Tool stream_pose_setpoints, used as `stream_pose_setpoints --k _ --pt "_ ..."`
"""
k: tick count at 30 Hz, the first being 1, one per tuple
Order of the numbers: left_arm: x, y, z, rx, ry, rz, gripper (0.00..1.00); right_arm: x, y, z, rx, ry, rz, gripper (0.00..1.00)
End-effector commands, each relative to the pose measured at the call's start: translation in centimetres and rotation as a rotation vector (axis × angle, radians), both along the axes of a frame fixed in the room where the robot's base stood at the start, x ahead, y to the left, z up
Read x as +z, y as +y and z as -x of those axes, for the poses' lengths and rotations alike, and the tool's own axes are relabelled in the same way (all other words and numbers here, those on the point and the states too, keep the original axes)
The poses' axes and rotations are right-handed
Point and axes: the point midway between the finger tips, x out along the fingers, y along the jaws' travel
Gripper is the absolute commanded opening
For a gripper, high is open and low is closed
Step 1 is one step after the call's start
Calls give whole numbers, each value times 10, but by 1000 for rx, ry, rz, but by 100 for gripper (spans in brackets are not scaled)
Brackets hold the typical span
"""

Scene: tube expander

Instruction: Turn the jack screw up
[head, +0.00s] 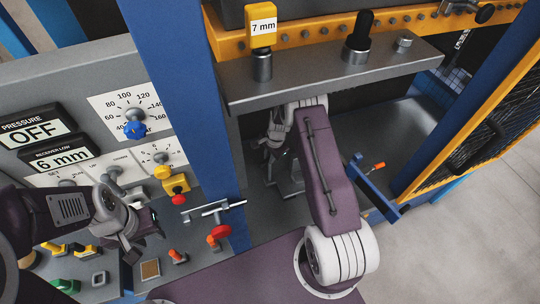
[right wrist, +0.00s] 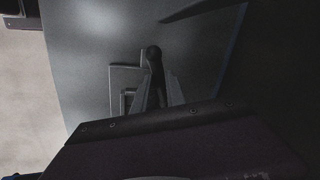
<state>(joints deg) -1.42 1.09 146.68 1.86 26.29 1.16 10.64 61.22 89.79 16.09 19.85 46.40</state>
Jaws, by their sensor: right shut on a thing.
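My right arm reaches in under the grey steel ledge (head: 330,72). My right gripper (head: 272,150) is partly hidden by its own wrist and the ledge's shadow. In the right wrist view, my right gripper (right wrist: 154,85) is shut on a dark round-ended handle (right wrist: 153,53), which looks like part of the jack screw. The rest of the screw is hidden or too dark to make out. My left gripper (head: 132,240) hangs in front of the control panel, apart from the jack; its jaws are too unclear to read.
A blue upright (head: 185,90) stands left of the bay. A yellow tag reading 7 mm (head: 263,26) and a black knob (head: 359,40) stand on the ledge.

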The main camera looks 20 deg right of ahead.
Motion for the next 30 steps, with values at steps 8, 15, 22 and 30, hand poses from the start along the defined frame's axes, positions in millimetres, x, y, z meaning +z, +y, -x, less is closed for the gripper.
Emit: stream_pose_setpoints --k 8,15,22,30 --pt "3 0 0 0 0 0 36 1 0 -1 -42 -2 0 0" --pt "3 0 0 0 0 0 36 1 0 -1 -45 -3 -1 0" --pt "3 0 0 0 0 0 36 1 0 -1 -44 -2 0 38" --pt "3 0 0 0 0 0 36 0 0 -1 -41 -1 0 38"
